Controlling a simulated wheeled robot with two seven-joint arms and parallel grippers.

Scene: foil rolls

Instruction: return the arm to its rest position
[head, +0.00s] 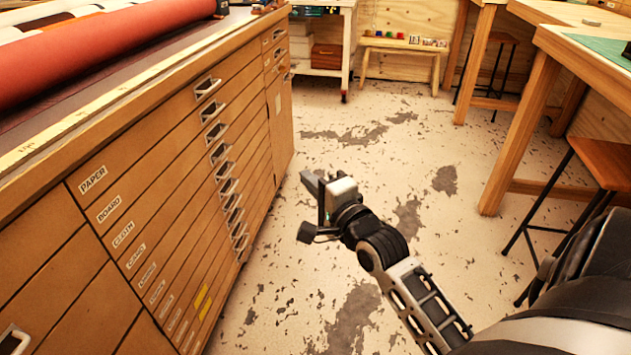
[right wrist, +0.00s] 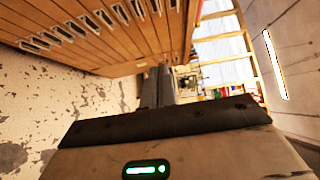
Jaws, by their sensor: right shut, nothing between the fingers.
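My right gripper (head: 312,184) is shut and empty in the head view. It hangs over the floor in the aisle, just right of the wooden drawer cabinet and apart from it. My right arm reaches it from the lower right. In the right wrist view the gripper's fingers (right wrist: 157,86) are together with nothing between them. My left gripper is in neither view.
The drawer cabinet (head: 150,215) with protruding handles fills the left; a red roll (head: 110,50) lies on top. A workbench (head: 545,80) and a stool (head: 603,160) stand at the right. The worn floor (head: 345,140) between is clear, with a small bench (head: 403,45) at the back.

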